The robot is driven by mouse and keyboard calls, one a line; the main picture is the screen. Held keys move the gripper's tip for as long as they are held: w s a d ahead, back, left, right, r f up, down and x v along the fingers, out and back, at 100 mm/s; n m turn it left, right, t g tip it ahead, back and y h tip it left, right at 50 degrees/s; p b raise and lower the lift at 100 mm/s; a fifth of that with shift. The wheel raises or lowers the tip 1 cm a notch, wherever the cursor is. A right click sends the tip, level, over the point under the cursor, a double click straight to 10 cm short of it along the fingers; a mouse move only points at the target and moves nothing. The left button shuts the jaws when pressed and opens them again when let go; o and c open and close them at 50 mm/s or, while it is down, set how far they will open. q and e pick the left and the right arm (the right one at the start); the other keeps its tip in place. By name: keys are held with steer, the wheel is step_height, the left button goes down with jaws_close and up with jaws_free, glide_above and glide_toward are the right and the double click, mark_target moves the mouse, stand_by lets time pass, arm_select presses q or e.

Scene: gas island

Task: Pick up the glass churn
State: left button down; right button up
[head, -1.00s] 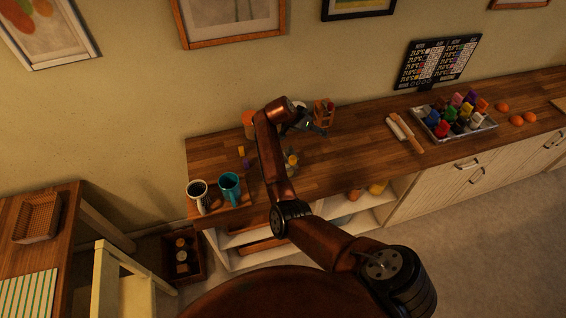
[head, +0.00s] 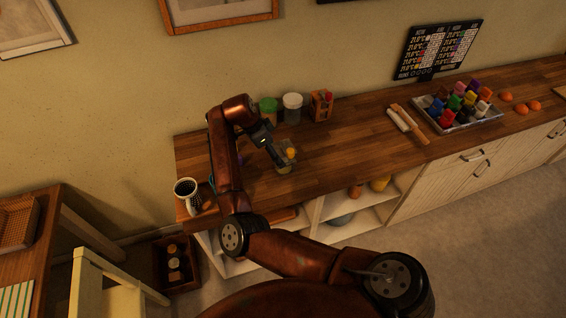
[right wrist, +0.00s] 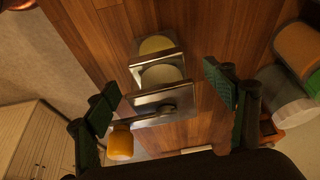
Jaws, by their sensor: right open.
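The glass churn (head: 286,168) stands on the wooden counter (head: 345,132), with a yellow-orange knob on it. My right gripper (head: 268,143) is just above it and to its left in the head view, partly covering it. The open fingers of my right gripper (right wrist: 160,82) are on either side of the churn, with visible gaps. Whether they touch it cannot be told. My left gripper is out of view.
A green-lidded jar (head: 268,110), a white-lidded jar (head: 292,108) and a wooden holder (head: 321,105) stand behind the churn. A dark-filled mug (head: 187,191) is at the counter's left end. A rolling pin (head: 409,123) and a tray of colored items (head: 475,125) lie right.

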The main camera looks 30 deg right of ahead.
steer(key=x, duration=0.8)
steer(key=shift+s+d, duration=0.1)
steer(key=shift+d, duration=0.05)
steer(key=shift+c, duration=0.5)
steer(key=c, duration=1.2)
steer(key=shift+r, duration=0.1)
steer(key=shift+c, duration=0.9)
steer(key=shift+r, duration=0.15)
